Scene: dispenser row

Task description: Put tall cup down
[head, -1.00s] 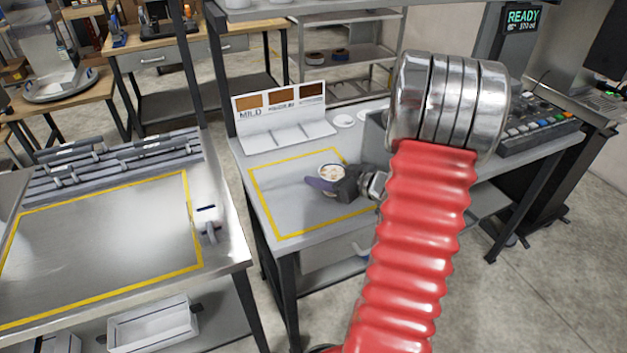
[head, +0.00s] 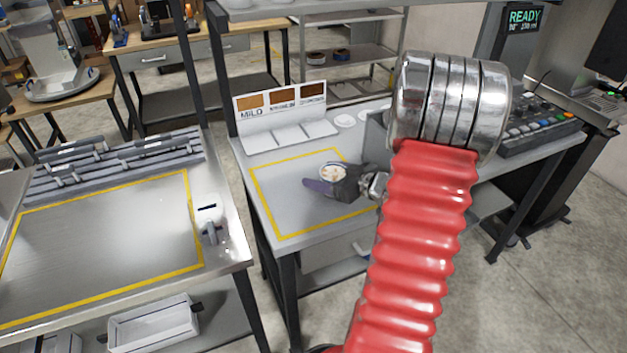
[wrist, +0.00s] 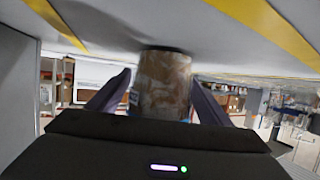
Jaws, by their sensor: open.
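The tall cup (head: 333,172) stands inside the yellow-outlined area of the grey bench, with a pale, brown-flecked top. Its patterned side shows in the wrist view (wrist: 164,82), where its base meets the grey surface. My gripper (head: 328,184) is around the cup at low height, reaching in from the right. In the wrist view its two dark purple fingers stand on either side of the cup, with a visible gap on each side. The gripper is open. Its body hides part of the cup in the head view.
A white three-part sorter (head: 290,135) labelled MILD stands behind the yellow outline (head: 262,192). A grey box (head: 376,130) and white round items (head: 345,120) are at the bench's back right. A metal table (head: 100,235) stands at left. The outlined area's left part is clear.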

